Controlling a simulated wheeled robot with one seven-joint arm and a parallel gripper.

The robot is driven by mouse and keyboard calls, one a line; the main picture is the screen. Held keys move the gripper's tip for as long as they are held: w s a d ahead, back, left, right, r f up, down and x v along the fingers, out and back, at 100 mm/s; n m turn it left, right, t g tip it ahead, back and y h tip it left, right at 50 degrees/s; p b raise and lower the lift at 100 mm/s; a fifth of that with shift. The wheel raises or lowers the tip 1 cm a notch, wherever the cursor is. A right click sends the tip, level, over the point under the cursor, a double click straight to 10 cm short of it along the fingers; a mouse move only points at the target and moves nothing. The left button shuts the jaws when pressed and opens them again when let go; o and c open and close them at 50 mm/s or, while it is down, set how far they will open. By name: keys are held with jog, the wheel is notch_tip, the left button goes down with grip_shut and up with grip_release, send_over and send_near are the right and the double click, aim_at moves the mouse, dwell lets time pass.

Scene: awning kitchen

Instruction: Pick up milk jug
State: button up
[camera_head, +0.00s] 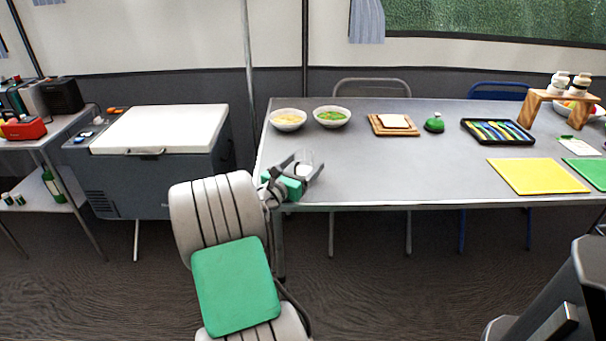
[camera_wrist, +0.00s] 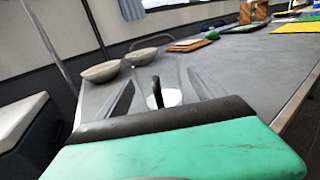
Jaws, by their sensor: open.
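The milk jug (camera_head: 305,157) appears as a small whitish vessel near the left front corner of the grey table, largely hidden by my gripper. In the wrist view its white body (camera_wrist: 173,97) and a dark, upright handle-like part show between the fingers, with the lower part hidden by the gripper's body. My gripper (camera_head: 301,168) is open, its fingers reaching over the tabletop on either side of the jug. It also shows in the wrist view (camera_wrist: 160,92). I cannot tell whether a finger touches the jug.
Two bowls (camera_head: 288,120) (camera_head: 332,117) stand behind the jug. A board with bread (camera_head: 377,126), a green bell-like object (camera_head: 434,124) and a black cutlery tray (camera_head: 468,128) are farther right. A cooler (camera_head: 198,160) stands left of the table (camera_head: 400,180). The table's front middle is clear.

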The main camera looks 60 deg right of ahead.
jog(key=d, duration=0.3)
jog(key=shift+s+d, duration=0.1)
jog(key=shift+s, duration=0.05)
grip_shut()
dwell(0.6)
